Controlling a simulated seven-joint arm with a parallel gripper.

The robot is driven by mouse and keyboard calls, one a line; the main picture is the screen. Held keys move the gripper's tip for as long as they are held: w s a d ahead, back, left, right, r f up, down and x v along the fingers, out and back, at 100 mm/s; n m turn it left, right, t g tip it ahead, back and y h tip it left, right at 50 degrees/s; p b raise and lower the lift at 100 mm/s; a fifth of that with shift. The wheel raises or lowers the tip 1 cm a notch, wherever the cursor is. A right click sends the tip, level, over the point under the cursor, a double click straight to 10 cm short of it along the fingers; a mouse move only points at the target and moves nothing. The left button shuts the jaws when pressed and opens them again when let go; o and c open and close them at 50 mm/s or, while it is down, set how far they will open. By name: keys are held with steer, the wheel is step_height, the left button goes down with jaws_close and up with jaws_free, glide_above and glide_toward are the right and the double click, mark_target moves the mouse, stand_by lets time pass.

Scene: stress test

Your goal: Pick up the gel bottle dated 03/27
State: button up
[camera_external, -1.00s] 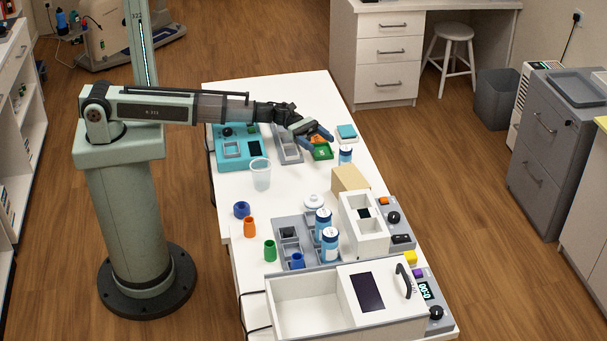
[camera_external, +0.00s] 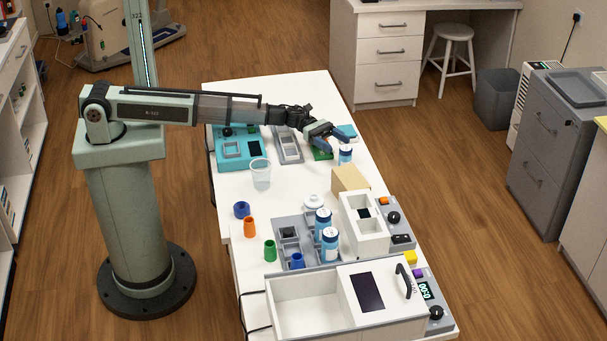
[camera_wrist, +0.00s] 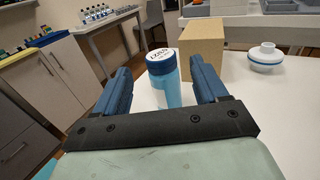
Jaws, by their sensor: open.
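A white and blue gel bottle (camera_external: 345,155) stands upright near the far right edge of the table. It also shows in the wrist view (camera_wrist: 163,88) with dark upside-down print on its white cap, too small to read surely. My gripper (camera_external: 341,141) is open just behind and above this bottle. In the wrist view my gripper's blue fingers (camera_wrist: 160,74) stand either side of the bottle, with visible gaps and no clear contact. Two similar bottles, one (camera_external: 323,221) behind the other (camera_external: 329,243), stand in the grey rack. Their dates are unreadable.
A tan box (camera_external: 350,178) stands close in front of the bottle, and it shows right of it in the wrist view (camera_wrist: 220,45). A white lidded item (camera_wrist: 266,56) is further right. A green tray (camera_external: 321,155) is partly hidden by my gripper. A clear cup (camera_external: 260,174) stands left.

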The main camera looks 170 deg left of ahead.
mark_target(346, 148)
steer(key=shift+x, duration=2.8)
steer(key=shift+r, duration=0.2)
steer(key=shift+c, duration=0.4)
steer(key=c, duration=1)
steer(key=shift+r, duration=0.1)
